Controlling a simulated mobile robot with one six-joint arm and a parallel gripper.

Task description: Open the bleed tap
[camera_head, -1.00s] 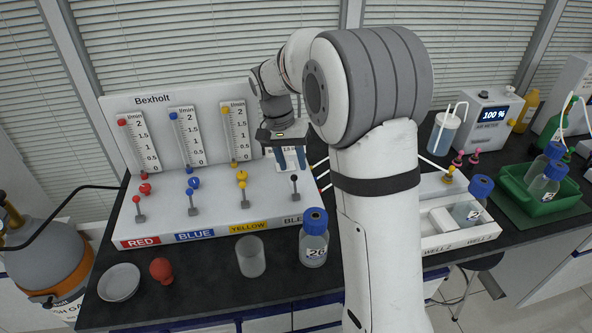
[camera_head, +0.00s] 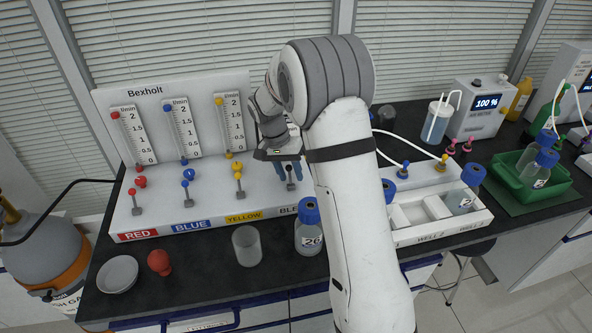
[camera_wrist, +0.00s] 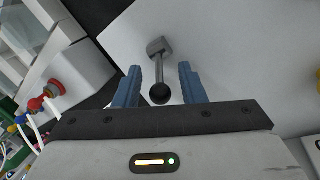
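The bleed tap (camera_head: 291,184) is a small grey lever with a black ball knob, at the right end of the white panel, above the partly hidden "BLEED" label. It also shows in the wrist view (camera_wrist: 159,70), where its knob lies between the two blue fingers with a gap on both sides. My gripper (camera_head: 288,170) is open and over the tap; in the wrist view its fingers (camera_wrist: 160,85) point along the lever toward its grey base. Whether the fingers are low enough to flank the knob is hard to tell.
The red (camera_head: 136,202), blue (camera_head: 188,193) and yellow (camera_head: 239,189) taps stand left in a row. A blue-capped bottle (camera_head: 309,232) and a clear beaker (camera_head: 247,246) stand in front of the panel. A white well rack (camera_head: 440,228) is to the right of my arm.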

